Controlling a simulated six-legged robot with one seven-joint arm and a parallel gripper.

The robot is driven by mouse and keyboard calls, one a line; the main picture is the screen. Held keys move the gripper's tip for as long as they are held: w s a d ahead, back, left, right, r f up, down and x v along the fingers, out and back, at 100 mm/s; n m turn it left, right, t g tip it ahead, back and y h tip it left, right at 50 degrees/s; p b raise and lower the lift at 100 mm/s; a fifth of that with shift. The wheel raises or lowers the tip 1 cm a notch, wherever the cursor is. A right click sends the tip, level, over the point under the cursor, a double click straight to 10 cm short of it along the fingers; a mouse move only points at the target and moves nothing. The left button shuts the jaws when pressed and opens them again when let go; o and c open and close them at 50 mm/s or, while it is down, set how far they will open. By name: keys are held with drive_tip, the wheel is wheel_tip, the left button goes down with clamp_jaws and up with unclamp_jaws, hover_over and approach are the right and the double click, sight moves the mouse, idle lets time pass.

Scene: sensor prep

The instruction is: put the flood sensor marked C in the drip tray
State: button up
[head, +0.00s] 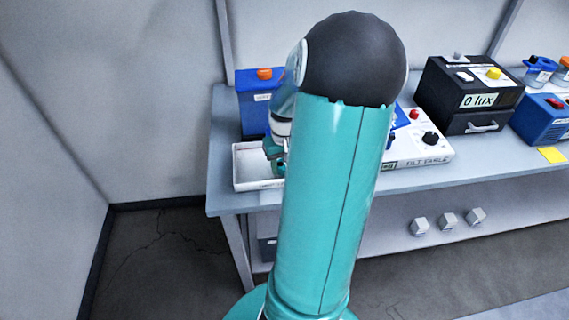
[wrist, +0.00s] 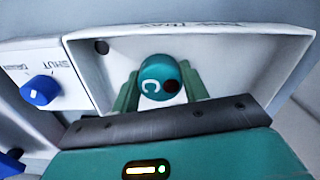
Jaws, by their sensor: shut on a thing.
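The flood sensor marked C (wrist: 158,76) is a round teal piece with a white letter C and a dark spot. In the wrist view my gripper (wrist: 160,88) has its two green fingers on either side of it and is shut on it. The drip tray (wrist: 232,68) is white and shallow, and lies behind the sensor in that view. In the head view the drip tray (head: 258,184) sits at the left end of the bench, with my gripper (head: 275,158) over it. My arm hides part of the tray. I cannot tell whether the sensor touches the tray floor.
A blue box with an orange knob (head: 252,105) stands behind the tray. A white panel with knobs (head: 432,152) is on its right; its blue knob (wrist: 40,90) shows in the wrist view. A black box (head: 470,100) stands further right. Several small cubes (head: 448,220) are below the bench top.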

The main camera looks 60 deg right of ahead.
sight(284, 164)
drive_tip(key=o, duration=1)
wheel_tip(284, 164, up, 12)
drive_tip(key=w+a+r+n+t+h, duration=0.1)
drive_tip(key=w+a+r+n, duration=0.15)
drive_tip(key=a, duration=0.75)
drive_tip(key=w+a+r+n+t+h, duration=0.1)
drive_tip(key=w+a+r, duration=0.25)
drive_tip(key=a, duration=0.55)
drive_tip(key=s+a+r+n+t, duration=0.1)
drive_tip(key=a, duration=0.4)
drive_tip(key=s+a+r+n+t+y, duration=0.1)
drive_tip(key=s+a, duration=0.1)
drive_tip(key=a, duration=0.4)
drive_tip(key=s+a+r+n+t+y, duration=0.1)
drive_tip(key=s+a+n, duration=0.1)
drive_tip(key=a, duration=0.4)
drive_tip(key=shift+s+a+t, duration=0.1)
drive_tip(key=shift+a+t, duration=0.1)
drive_tip(key=shift+t, duration=0.1)
